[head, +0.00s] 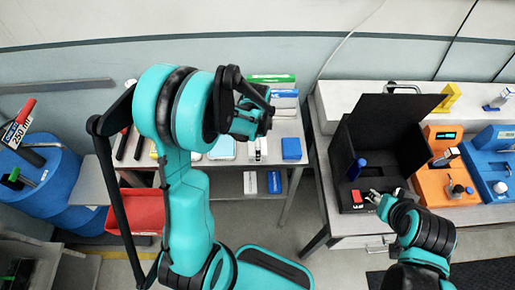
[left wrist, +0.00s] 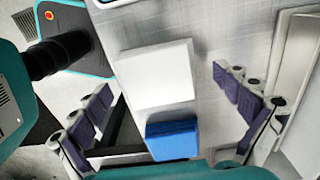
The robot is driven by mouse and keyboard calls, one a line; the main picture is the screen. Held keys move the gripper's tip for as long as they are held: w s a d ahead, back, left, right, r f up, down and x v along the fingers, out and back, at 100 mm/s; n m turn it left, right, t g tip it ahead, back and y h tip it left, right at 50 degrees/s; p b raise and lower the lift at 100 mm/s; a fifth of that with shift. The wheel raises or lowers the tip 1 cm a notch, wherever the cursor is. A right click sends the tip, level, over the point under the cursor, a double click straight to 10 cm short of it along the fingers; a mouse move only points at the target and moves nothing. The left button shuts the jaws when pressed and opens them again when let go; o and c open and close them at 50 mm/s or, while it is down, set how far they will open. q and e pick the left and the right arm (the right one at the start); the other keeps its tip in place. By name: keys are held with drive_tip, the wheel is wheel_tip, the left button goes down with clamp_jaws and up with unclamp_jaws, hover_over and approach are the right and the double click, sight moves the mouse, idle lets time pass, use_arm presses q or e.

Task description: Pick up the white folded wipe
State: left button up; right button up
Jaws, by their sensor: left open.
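A white, flat, square-edged block (left wrist: 157,73), which looks like the folded wipe, lies on a pale surface in the left wrist view. A blue block (left wrist: 172,137) lies just below it in that view. My left gripper (left wrist: 180,105) is open, with its purple-padded fingers apart on either side of the blocks and nothing held. In the head view my left gripper (head: 252,117) is over the middle table, and my arm hides part of the items there. My right gripper (head: 372,198) is at the black box; its jaw opening is too small to judge.
The middle table also holds a blue block (head: 291,148) and other small items. A red bin (head: 135,210) is below left. On the right bench stand an open black box (head: 345,160), an orange device (head: 445,180) and a blue device (head: 490,170).

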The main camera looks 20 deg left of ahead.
use_arm(q)
drive_tip(key=c, duration=1)
drive_tip(key=shift+c, duration=0.2)
drive_tip(key=shift+r, duration=0.15)
drive_tip(key=shift+r, duration=0.25)
wheel_tip(320, 180, up, 4)
drive_tip(key=shift+d+p, duration=0.15)
drive_tip(key=shift+p, duration=0.6)
drive_tip(key=d+r+p, duration=0.1)
drive_tip(key=d+r, duration=0.5)
drive_tip(key=d, duration=0.5)
drive_tip(key=shift+w+d+r, duration=0.15)
drive_tip(key=shift+w+d, duration=0.05)
drive_tip(key=shift+d, duration=0.05)
